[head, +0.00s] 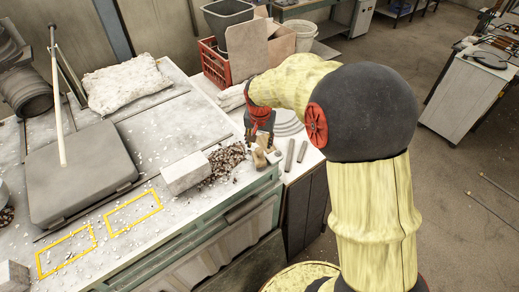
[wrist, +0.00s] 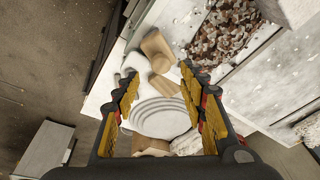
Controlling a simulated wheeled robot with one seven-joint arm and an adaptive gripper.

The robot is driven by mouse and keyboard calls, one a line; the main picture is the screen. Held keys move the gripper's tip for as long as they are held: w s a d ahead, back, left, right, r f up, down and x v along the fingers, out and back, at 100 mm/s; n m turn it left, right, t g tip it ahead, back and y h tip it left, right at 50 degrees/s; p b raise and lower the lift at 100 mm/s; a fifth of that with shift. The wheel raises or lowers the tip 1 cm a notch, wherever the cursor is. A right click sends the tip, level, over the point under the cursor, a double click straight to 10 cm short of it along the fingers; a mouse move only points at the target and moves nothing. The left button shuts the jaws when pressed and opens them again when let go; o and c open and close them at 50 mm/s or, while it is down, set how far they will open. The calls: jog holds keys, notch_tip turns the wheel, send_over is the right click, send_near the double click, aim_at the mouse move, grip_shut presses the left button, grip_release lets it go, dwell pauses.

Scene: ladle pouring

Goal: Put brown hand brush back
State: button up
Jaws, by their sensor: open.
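I cannot clearly make out a brown hand brush. Tan-brown pieces (head: 260,157) lie just below my gripper (head: 259,122) at the right end of the bench. In the wrist view, one tan-brown piece (wrist: 156,45) and a second one (wrist: 165,86) lie beyond and between my open fingers (wrist: 168,82); either could be part of the brush. My gripper is open and points down over this corner, with nothing visibly held. My arm hides part of the area in the head view.
A stack of pale round plates (wrist: 162,118) lies below my fingers. A heap of brown chips (head: 226,163) and a pale block (head: 186,173) are left of the gripper. A red crate (head: 214,64) stands behind. Yellow outlined rectangles (head: 134,212) mark the bench's front left.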

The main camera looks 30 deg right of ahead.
jog(key=s+a+r+n+t, duration=0.1)
jog(key=s+a+r+n, duration=0.35)
jog(key=s+r, duration=0.75)
jog(key=s+a+r+n+t, duration=0.1)
jog(key=s+a+r+n, duration=0.1)
jog(key=s, duration=0.5)
jog(key=s+a+r+n+t+y, duration=0.1)
jog(key=s+a, duration=0.3)
jog(key=s, duration=0.4)
jog(key=shift+s+a+r+n, duration=0.25)
jog(key=shift+a+r+n, duration=0.1)
jog(key=shift+r, duration=0.4)
jog(key=shift+f+b, duration=0.1)
jog(key=shift+b, duration=0.25)
notch_tip(320, 180, down, 22)
jog(key=b, duration=2.2)
